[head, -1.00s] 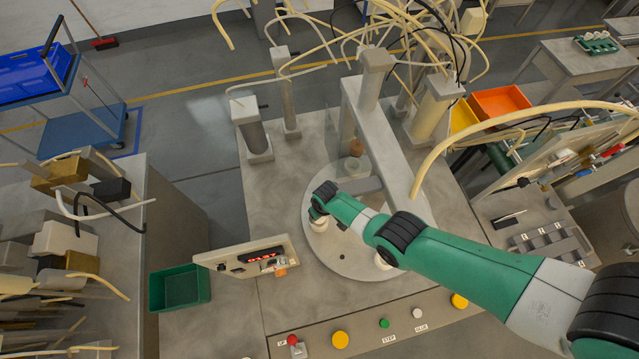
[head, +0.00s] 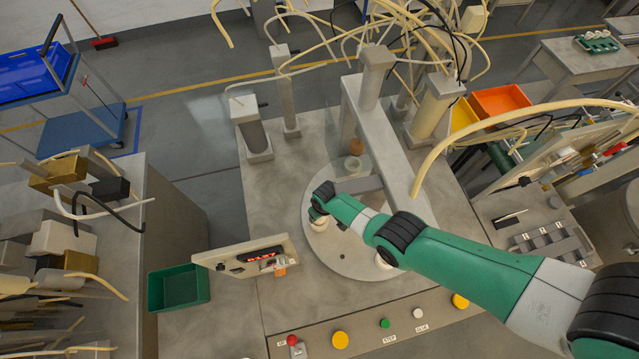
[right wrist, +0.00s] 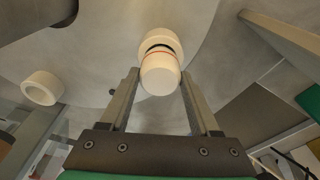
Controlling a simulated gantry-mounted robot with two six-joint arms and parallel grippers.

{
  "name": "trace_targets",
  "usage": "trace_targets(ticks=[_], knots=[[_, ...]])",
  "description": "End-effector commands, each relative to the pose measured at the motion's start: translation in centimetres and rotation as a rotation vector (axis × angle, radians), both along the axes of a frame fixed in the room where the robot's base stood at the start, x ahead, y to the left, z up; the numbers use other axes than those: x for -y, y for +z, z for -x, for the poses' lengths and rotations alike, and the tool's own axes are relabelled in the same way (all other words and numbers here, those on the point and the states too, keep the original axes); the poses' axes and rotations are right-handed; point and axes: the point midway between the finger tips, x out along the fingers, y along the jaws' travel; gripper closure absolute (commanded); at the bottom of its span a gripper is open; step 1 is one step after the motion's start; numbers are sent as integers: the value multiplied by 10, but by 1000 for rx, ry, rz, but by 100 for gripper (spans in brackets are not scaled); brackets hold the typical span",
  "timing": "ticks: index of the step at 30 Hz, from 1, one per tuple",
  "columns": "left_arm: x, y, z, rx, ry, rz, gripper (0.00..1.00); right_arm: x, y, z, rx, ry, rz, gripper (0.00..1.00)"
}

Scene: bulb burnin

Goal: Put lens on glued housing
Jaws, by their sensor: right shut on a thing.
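My right gripper (right wrist: 160,80) is shut on a cream, rounded lens (right wrist: 160,78) in the right wrist view. A cream ring-shaped housing (right wrist: 157,42) is just beyond the lens, with a dark gap and a thin reddish line between them. I cannot tell whether lens and housing touch. In the head view the right gripper (head: 318,216) is over the left part of the round turntable (head: 345,264), and its wrist mostly hides the lens and housing. A second cream housing (right wrist: 41,88) stands apart on the turntable; a cream part also shows beside my forearm (head: 383,262). My left gripper is out of view.
A panel with a red display (head: 264,255) stands left of the turntable, near a green bin (head: 180,288). A grey beam (head: 388,150) crosses above the turntable's back. Several buttons line the front edge, including a yellow one (head: 340,340). Cables hang at the back.

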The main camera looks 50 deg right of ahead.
Motion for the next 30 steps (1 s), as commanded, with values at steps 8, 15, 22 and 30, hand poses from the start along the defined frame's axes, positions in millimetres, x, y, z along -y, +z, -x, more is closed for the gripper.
trace_targets(ticks=[8,15,22,30], knots=[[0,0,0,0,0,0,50,0,0,0,0,0,0,88],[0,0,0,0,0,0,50,0,0,0,0,0,0,3],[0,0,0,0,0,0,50,0,0,0,0,0,0,0],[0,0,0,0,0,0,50,0,0,0,0,0,0,0]])
